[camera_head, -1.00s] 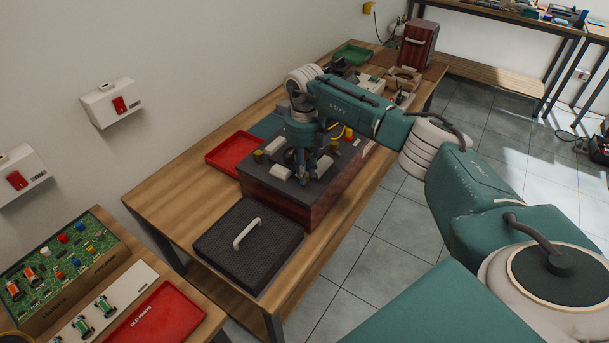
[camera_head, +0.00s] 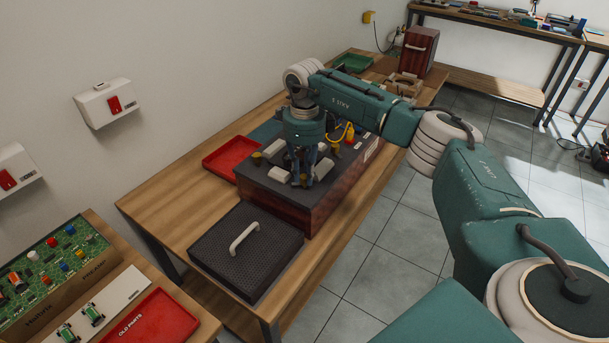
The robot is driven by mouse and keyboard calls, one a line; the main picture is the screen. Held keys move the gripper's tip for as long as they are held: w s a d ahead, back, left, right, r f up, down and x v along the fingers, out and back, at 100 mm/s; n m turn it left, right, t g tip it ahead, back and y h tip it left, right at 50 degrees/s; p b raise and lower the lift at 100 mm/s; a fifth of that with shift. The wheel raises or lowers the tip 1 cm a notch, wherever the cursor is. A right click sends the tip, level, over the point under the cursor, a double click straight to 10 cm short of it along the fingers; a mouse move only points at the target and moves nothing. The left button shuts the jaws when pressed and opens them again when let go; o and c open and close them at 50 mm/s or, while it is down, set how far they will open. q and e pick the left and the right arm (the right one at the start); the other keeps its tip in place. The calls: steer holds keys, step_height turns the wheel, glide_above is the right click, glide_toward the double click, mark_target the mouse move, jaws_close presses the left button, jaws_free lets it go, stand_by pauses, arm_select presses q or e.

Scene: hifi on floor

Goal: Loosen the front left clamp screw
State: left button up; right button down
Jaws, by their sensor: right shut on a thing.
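The hi-fi unit (camera_head: 308,208), a wooden box with a dark top, sits on the workbench. Pale blocks, one being this white block (camera_head: 278,174), and brass-coloured knobs stand on its top. My right gripper (camera_head: 301,180) points straight down over the front part of the top, with its fingers shut at the surface. The small clamp screw between the fingertips is hidden by them. My left gripper is out of view.
A black perforated cover (camera_head: 222,262) with a pale handle lies in front of the unit. A red tray (camera_head: 232,154) is to its left. A small yellow object (camera_head: 350,132) is on the unit behind my gripper. The bench (camera_head: 160,210) is bare at its left.

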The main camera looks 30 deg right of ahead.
mark_target(305, 176)
steer(key=shift+n+b, duration=0.45)
steer(key=shift+n, duration=1.75)
steer(key=shift+r, duration=0.1)
steer(key=c, duration=1.6)
jaws_free()
steer(key=shift+o, duration=0.2)
step_height(305, 176, up, 12)
steer(key=shift+d, duration=0.1)
